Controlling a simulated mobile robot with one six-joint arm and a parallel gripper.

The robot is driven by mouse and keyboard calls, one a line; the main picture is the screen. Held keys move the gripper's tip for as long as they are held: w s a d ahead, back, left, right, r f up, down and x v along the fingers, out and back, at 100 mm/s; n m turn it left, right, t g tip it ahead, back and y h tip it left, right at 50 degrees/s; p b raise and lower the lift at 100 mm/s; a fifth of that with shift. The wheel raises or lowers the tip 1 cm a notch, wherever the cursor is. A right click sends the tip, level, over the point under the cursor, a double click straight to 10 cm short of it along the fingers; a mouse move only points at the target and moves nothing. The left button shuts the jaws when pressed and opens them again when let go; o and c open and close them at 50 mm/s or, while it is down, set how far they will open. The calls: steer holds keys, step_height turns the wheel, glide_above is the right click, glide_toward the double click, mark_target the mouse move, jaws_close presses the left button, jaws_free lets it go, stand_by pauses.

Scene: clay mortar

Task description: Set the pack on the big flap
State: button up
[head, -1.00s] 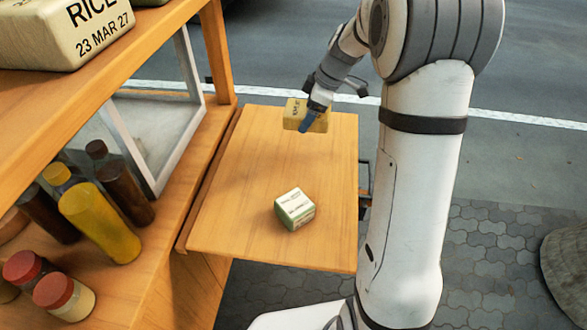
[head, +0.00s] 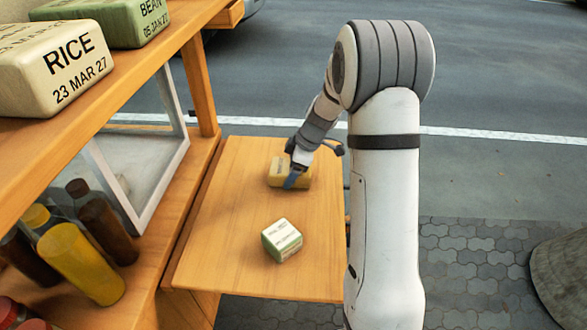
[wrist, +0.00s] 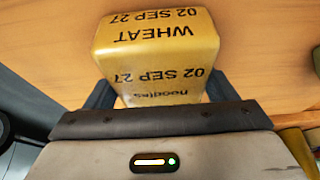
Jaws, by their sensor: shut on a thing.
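A yellow pack (head: 278,174) is held in my gripper (head: 293,176) over the far part of the big flap (head: 225,225), a wooden board beside the stall. In the wrist view the pack (wrist: 158,45) reads "WHEAT 02 SEP 27" and "noodles". The fingers of my gripper (wrist: 155,95) are shut on its two sides. The pack is at or very close to the flap's surface; I cannot tell if it touches. A green and white pack (head: 282,240) sits on the flap, nearer the camera and apart from the held one.
A wooden shelf (head: 160,62) at upper left carries a cream rice pack (head: 55,68) and a green bean pack (head: 120,22). Below are a glass-sided case (head: 135,150) and several bottles (head: 80,263).

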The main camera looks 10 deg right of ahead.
steer(key=o, duration=1.1)
steer(key=shift+f, duration=0.1)
steer(key=v, duration=1.1)
steer(key=s+a+r+m+h, duration=0.1)
steer(key=s+a+m+h, duration=0.1)
steer(key=s+m, duration=0.5)
steer(key=s+a+r+m+t+h, duration=0.1)
steer(key=s+m, duration=0.6)
steer(key=s, duration=1.2)
steer(key=shift+s+a+r+h, duration=0.45)
steer(key=shift+r+h, duration=0.25)
steer(key=shift+r, duration=0.15)
steer(key=shift+w+r, duration=0.1)
